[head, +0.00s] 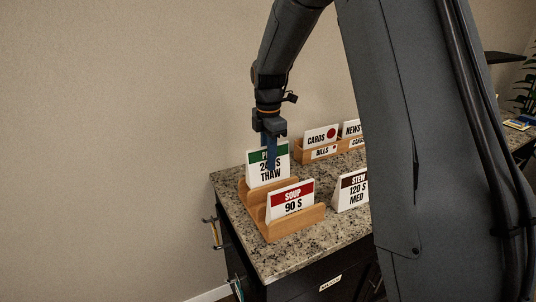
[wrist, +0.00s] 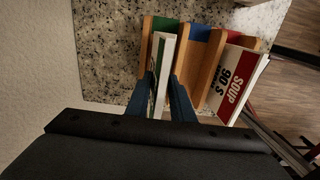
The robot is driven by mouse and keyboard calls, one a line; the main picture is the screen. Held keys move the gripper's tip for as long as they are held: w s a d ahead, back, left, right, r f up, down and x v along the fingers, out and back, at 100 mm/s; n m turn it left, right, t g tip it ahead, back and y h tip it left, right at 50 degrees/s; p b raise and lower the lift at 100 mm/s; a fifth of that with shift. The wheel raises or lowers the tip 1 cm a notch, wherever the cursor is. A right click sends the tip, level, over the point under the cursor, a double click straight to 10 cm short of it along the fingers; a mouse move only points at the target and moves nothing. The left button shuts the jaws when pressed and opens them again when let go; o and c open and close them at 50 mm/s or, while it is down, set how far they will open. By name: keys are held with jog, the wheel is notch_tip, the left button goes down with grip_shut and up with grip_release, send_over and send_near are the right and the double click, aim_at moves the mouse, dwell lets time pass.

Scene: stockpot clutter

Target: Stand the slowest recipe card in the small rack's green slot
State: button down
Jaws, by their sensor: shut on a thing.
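A white card with a green header (head: 258,171), reading "THAW" with a partly hidden number, stands upright at the back of the small wooden rack (head: 294,225). My gripper (head: 270,160) is shut on this card from above; its blue fingers cover part of the print. In the wrist view the fingers (wrist: 164,88) pinch the card (wrist: 161,62) at the rack's green slot (wrist: 166,25). The card's lower edge is hidden in the rack. The middle blue slot (wrist: 200,32) is empty. The SOUP card (head: 292,199), marked 90 S, stands in the red slot (wrist: 236,40).
A STEW card (head: 352,190), marked 120 S MED, stands on the granite counter (head: 238,212) right of the rack. A wooden sorter (head: 310,157) labelled BILLS stands behind with other cards. The wall is close on the left. My arm hides the counter's right part.

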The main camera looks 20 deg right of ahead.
jog(key=shift+f+b, duration=0.6)
jog(key=shift+f, duration=1.3)
jog(key=c, duration=1.5)
grip_release()
jog(key=shift+o, duration=0.2)
jog(key=shift+r+p, duration=2.6)
jog(key=shift+r, duration=0.95)
